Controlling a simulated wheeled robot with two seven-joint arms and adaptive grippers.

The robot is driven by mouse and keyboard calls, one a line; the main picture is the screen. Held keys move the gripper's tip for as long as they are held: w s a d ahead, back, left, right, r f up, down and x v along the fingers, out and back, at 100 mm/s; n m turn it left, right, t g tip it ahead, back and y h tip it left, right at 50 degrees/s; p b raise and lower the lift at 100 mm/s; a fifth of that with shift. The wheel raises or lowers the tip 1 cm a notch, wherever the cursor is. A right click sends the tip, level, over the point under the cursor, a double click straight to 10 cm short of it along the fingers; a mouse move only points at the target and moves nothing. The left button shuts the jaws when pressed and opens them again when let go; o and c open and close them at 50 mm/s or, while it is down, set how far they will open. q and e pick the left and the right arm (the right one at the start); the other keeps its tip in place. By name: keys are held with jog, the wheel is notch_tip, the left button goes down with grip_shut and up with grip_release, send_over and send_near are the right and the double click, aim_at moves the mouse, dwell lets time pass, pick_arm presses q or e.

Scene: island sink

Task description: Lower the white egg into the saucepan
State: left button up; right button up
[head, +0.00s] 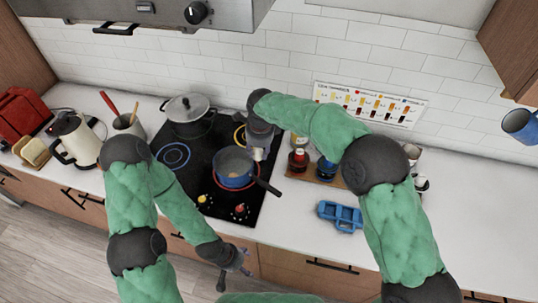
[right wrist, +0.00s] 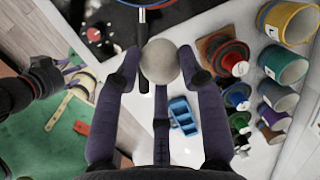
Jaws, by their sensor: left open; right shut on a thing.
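The blue saucepan (head: 235,180) stands on the front right burner of the black hob, its dark handle pointing to the lower right. Only part of its rim shows at the top of the right wrist view. My right gripper (head: 258,152) is just right of and above the saucepan in the head view. In the right wrist view, its fingers (right wrist: 160,75) are shut on the white egg (right wrist: 160,60). The egg is hard to make out in the head view. My left gripper (head: 238,265) is open and empty, low in front of the counter edge.
A lidded pot (head: 188,108) stands on the back left burner. A blue tray (head: 340,215) lies on the counter right of the hob. Jars (head: 298,160) stand behind the saucepan handle. A kettle (head: 78,138) and utensil crock are at left.

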jog(key=w+a+f+p, duration=0.2)
jog(key=w+a+p, duration=0.2)
jog(key=w+a, duration=0.4)
jog(key=shift+w+a, duration=0.4)
jog(key=shift+a, duration=0.35)
jog(key=shift+f, duration=0.15)
dwell(0.4)
notch_tip(320, 180, down, 10)
jog(key=b, duration=0.6)
dwell(1.4)
jog(key=shift+f+b, duration=1.35)
jog(key=shift+f, duration=0.55)
dwell(1.5)
